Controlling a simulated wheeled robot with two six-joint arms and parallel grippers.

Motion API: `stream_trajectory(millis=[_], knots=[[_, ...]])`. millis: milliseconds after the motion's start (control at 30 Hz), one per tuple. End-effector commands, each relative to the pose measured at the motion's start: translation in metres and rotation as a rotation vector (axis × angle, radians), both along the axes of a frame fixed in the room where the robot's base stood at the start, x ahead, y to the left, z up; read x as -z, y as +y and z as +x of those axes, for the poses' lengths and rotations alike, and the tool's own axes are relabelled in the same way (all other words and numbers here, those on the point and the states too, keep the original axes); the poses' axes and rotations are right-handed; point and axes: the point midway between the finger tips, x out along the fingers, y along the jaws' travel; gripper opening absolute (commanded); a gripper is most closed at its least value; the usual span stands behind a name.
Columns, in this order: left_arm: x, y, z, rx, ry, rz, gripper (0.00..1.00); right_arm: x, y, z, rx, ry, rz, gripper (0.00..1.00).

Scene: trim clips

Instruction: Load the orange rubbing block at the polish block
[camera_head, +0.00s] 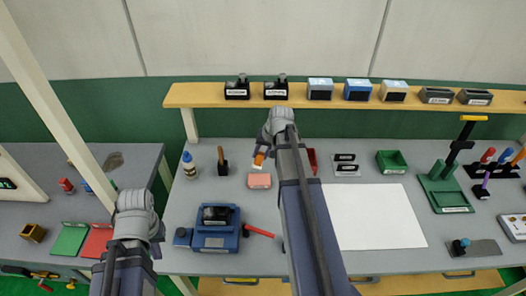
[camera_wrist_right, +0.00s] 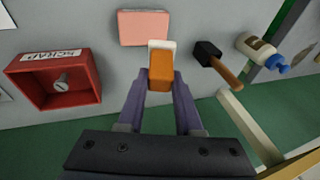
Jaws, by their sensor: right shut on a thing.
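The orange rubbing block (camera_head: 260,158) has a white end. In the right wrist view the orange block (camera_wrist_right: 160,72) sits between the fingers of my right gripper (camera_wrist_right: 160,88), its white end pointing away from the gripper. My right gripper (camera_head: 262,152) is shut on it. The pink polish block (camera_head: 260,181) lies flat on the grey bench, just in front of the orange block in the head view. It also shows in the right wrist view (camera_wrist_right: 143,27), near the white end; contact is not clear. My left gripper (camera_head: 138,208) is at lower left, its fingers hidden.
A blue fixture (camera_head: 216,238) with a red handle is in front. A white sheet (camera_head: 375,216) lies to the right.

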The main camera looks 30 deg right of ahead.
Motion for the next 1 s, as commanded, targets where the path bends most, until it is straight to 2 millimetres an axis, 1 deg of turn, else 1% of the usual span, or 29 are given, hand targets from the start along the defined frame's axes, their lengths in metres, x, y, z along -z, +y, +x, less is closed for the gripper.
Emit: stream_trajectory(millis=[33,100,267,433,567,900,1000], knots=[[-0.001,0.000,0.000,0.000,0.000,0.000,0.00,-0.001,-0.005,-0.003,0.015,0.001,0.009,0.00],[-0.001,0.000,0.000,0.000,0.000,0.000,0.00,-0.002,-0.008,-0.004,0.026,0.002,0.016,0.00],[0.000,0.000,0.000,0.000,0.000,0.000,0.00,0.000,-0.008,-0.005,0.027,0.002,0.016,0.00],[0.006,0.000,0.000,0.000,0.000,0.000,0.00,0.006,-0.008,-0.004,0.026,0.002,0.016,0.00],[0.016,0.000,0.000,-0.001,0.000,0.000,0.00,0.015,-0.008,-0.004,0.026,0.002,0.016,0.00],[0.050,0.000,0.000,-0.002,0.000,0.000,0.00,0.050,-0.007,-0.004,0.025,0.002,0.015,0.00],[0.057,0.000,0.000,-0.002,0.000,0.000,0.00,0.057,-0.007,-0.004,0.025,0.002,0.015,0.00]])
